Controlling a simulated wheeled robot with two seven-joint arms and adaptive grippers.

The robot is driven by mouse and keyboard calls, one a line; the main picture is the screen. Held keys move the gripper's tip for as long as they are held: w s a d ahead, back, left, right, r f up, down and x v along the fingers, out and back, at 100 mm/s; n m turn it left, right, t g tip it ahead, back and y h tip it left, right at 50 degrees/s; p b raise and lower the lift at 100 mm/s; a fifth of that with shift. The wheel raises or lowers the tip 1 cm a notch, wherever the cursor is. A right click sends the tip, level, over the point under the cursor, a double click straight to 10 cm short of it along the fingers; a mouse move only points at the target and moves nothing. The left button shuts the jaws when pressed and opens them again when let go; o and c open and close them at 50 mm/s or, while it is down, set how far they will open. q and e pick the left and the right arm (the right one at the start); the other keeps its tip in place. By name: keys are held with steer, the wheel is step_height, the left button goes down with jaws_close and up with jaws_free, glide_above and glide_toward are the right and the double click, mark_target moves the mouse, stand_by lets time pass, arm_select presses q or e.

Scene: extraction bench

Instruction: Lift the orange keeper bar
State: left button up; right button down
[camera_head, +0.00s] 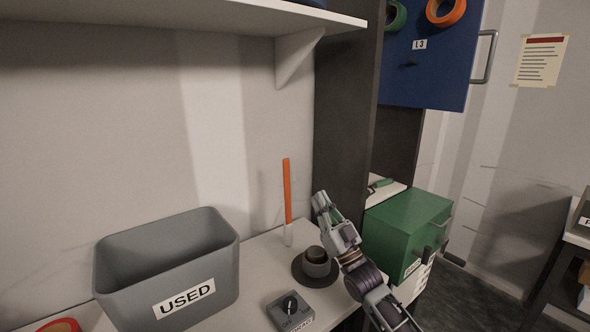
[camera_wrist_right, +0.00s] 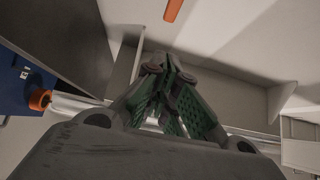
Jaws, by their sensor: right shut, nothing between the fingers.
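An orange bar (camera_head: 287,190), which looks like the keeper bar, stands upright near the back wall, with a pale lower end above the bench. In the right wrist view an orange strip (camera_wrist_right: 173,9), probably the same bar, shows at the top edge, apart from the fingers. My right gripper (camera_head: 321,203) points up, to the right of the bar and not touching it. In the wrist view its green-padded fingers (camera_wrist_right: 162,66) come together at the tips, with nothing between them. My left gripper is not in view.
A grey bin marked USED (camera_head: 222,278) stands at the left of the bench. A dark round cup (camera_head: 316,268) and a grey knob box (camera_head: 291,311) sit in front of the bar. A green box (camera_head: 398,232) and a dark upright panel (camera_head: 343,110) stand at right.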

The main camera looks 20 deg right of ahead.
steer(key=shift+w+r, duration=0.1)
steer(key=shift+w, duration=0.05)
arm_select(q)
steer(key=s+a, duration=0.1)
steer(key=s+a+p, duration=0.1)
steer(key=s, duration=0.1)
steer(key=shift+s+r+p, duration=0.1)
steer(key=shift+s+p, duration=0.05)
steer(key=shift+p, duration=0.15)
arm_select(e)
steer(key=w+f+x, duration=0.1)
steer(key=f+x, duration=0.1)
steer(key=x, duration=1)
steer(key=shift+w+a, duration=0.5)
steer(key=shift+w, duration=0.1)
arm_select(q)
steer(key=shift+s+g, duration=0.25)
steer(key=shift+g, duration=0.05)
arm_select(e)
steer(key=shift+r, duration=0.1)
